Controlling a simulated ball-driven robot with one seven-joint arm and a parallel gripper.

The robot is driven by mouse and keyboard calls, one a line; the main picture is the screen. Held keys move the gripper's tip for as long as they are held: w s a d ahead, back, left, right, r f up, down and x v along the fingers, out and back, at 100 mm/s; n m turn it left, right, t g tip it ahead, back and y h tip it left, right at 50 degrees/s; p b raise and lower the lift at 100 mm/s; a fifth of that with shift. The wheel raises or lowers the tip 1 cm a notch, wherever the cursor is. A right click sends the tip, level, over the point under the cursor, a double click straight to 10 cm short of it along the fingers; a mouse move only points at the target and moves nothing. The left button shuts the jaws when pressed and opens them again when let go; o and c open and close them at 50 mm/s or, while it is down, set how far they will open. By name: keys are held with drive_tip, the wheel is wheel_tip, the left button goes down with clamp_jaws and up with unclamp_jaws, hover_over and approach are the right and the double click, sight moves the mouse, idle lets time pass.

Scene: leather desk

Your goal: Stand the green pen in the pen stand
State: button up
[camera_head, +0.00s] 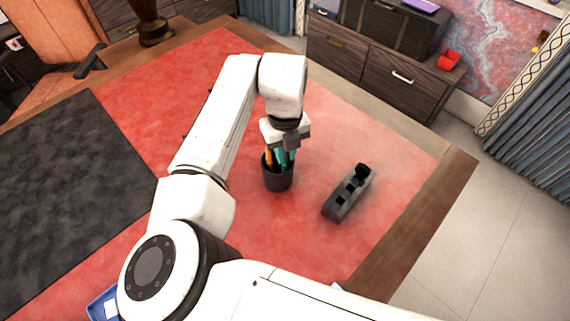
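A dark round cup (278,181) stands upright on the red desk top. An orange pen (268,160) and green-teal shapes (283,159) that look like pens show at its mouth. My gripper (288,147) points down right over the cup, at the tops of these pens. Its fingers are small and partly hidden by the wrist, so I cannot tell whether they hold the green pen. A long grey block (345,197) with several square openings lies to the right of the cup, with a black piece (362,170) at its far end. Which one is the pen stand is not clear.
A dark mat (65,185) covers the left of the desk. A brown vase-like object (152,25) stands at the far left edge. A blue item (103,304) shows beside my arm at bottom left. The red surface around the cup and grey block is clear.

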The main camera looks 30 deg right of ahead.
clamp_jaws()
